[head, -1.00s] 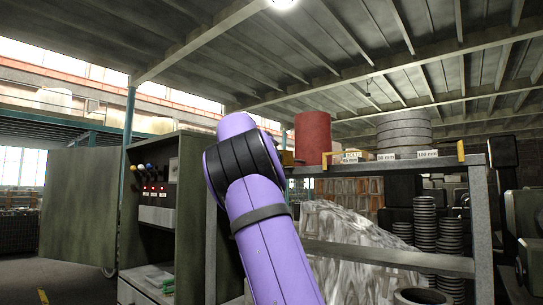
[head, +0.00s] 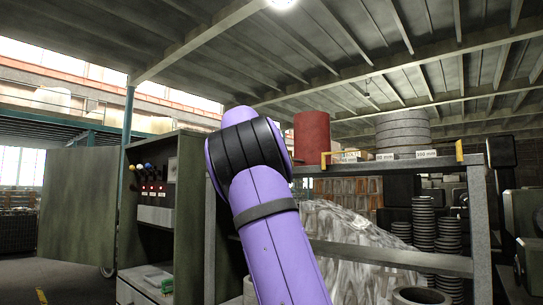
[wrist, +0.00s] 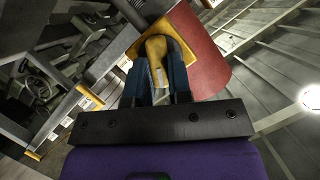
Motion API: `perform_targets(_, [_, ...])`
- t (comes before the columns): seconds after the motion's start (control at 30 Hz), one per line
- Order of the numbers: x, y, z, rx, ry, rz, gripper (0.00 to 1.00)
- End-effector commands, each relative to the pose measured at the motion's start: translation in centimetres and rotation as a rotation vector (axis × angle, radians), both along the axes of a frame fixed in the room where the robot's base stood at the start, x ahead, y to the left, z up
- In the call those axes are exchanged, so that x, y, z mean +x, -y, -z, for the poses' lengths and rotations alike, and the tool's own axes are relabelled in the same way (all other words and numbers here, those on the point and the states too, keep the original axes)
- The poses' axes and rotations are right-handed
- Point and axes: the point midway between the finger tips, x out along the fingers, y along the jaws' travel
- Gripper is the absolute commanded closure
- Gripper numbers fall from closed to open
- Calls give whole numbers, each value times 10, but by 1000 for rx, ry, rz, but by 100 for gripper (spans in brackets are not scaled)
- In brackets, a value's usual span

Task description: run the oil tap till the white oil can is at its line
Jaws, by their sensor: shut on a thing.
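In the wrist view my gripper (wrist: 158,90) has its two blue fingers shut on an ochre-yellow, handle-like piece (wrist: 156,50). It may be the tap's lever, but the fingers hide part of it. A flat yellow part (wrist: 206,72) sits just beyond it, in front of a red drum (wrist: 208,38). The red drum also stands on the shelf top in the head view (head: 312,138). There my purple arm hides the gripper and what it holds. I cannot make out the white oil can, its line or any oil flow in either view.
A grey shelf rack (head: 390,258) with size labels stands ahead, with stacked grey rings (head: 403,133) on top. Under it are a mottled grey mass (head: 345,235) and dark ring stacks. An open green cabinet (head: 190,210) with coloured knobs stands left of my arm.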

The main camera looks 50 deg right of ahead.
Motion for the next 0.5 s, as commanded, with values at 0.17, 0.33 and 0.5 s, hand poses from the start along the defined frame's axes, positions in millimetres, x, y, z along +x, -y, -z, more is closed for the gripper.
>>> perform_targets(0.17, [0, 0, 0, 1, -1, 0, 62])
perform_targets(0.33, [0, 0, 0, 0, -1, 0, 55])
perform_targets(0.5, [0, -1, 0, 0, -1, 0, 55])
